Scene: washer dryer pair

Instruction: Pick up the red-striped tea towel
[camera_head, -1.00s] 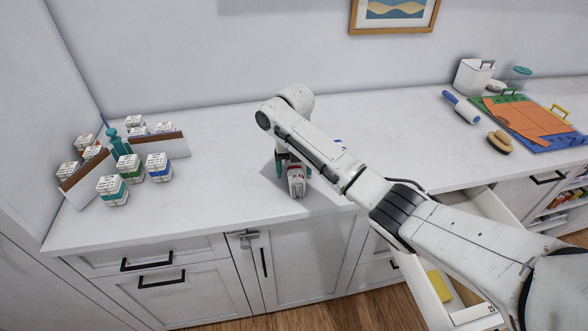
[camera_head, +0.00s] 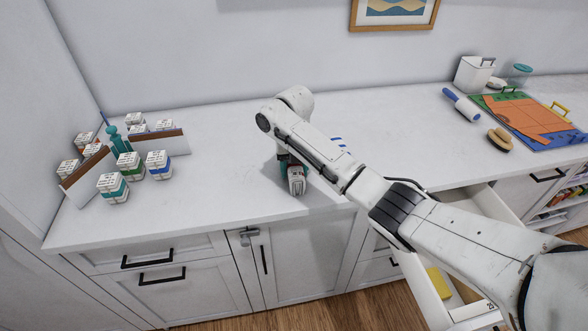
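My gripper (camera_head: 291,178) points down at the worktop near its front edge, below the bent end of my arm. Its fingertips are largely hidden by its own body, so its opening does not show. A small trace of red and white shows close to the gripper; I cannot make out a whole red-striped tea towel or whether the fingers touch it. A white cloth-like thing with blue stripes (camera_head: 339,142) shows just behind my forearm, partly hidden by it.
Several labelled boxes (camera_head: 113,188) and a teal bottle-like thing (camera_head: 116,141) stand at left. A rolling pin (camera_head: 461,104), brush (camera_head: 500,139), coloured boards (camera_head: 530,118) and white canister (camera_head: 473,74) are at right. An open drawer (camera_head: 430,297) juts out below my arm. The worktop's middle left is clear.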

